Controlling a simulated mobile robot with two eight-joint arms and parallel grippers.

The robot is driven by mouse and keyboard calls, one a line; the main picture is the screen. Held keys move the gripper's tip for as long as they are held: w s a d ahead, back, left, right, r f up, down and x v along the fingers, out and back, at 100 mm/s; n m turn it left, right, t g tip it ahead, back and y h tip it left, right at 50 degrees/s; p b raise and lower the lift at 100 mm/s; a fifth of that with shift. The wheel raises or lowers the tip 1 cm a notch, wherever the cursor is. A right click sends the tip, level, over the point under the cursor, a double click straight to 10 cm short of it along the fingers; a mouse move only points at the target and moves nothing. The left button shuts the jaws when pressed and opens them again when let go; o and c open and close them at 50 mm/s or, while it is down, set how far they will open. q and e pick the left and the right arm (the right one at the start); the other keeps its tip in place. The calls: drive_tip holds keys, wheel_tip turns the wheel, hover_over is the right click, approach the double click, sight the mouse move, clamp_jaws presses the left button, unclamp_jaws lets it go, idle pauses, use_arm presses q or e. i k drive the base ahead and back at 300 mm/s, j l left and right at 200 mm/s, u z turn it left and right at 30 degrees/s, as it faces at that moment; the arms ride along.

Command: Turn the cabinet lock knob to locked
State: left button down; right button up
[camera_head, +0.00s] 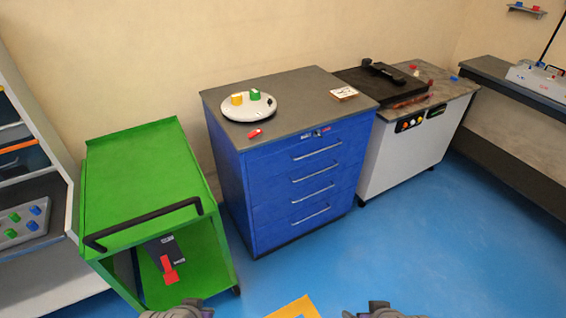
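The blue cabinet (235,170) stands in the middle against the wall, with several drawers and silver handles; all drawers look closed. A small lock knob (318,132) sits on its top front strip between a whitish mark and a red mark. It is too small to tell which way the knob points. My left gripper (182,311) and my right gripper (376,310) show only partly at the bottom edge, far in front of the cabinet and touching nothing visible. Their fingertips are not clear, so I cannot tell whether they are open or shut.
A green cart (140,170) stands left of the cabinet. A white machine (400,155) stands at its right. A white round plate (249,107) with yellow and green blocks lies on the cabinet top. The blue floor (400,240) in front is clear except an orange-yellow shape (297,309).

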sight(317, 133)
drive_tip(key=k+j, duration=0.15)
drive_tip(key=j, duration=0.15)
drive_tip(key=i+l, duration=0.25)
drive_tip(key=l, duration=0.2)
drive_tip(key=i+l+u, duration=0.15)
drive_tip(key=l, duration=0.25)
drive_tip(key=i+l, duration=0.3)
drive_tip(key=l, duration=0.15)
drive_tip(key=i+l+u, duration=0.1)
drive_tip(key=i+l, duration=0.15)
drive_tip(key=l, duration=0.25)
drive_tip(key=i+l+u, duration=0.1)
drive_tip(key=l, duration=0.35)
drive_tip(key=i+l, duration=0.25)
drive_tip(key=l, duration=0.25)
drive_tip(key=i+l+u, duration=0.15)
drive_tip(key=l, duration=0.35)
drive_tip(key=i+l, duration=0.2)
drive_tip(key=l, duration=0.3)
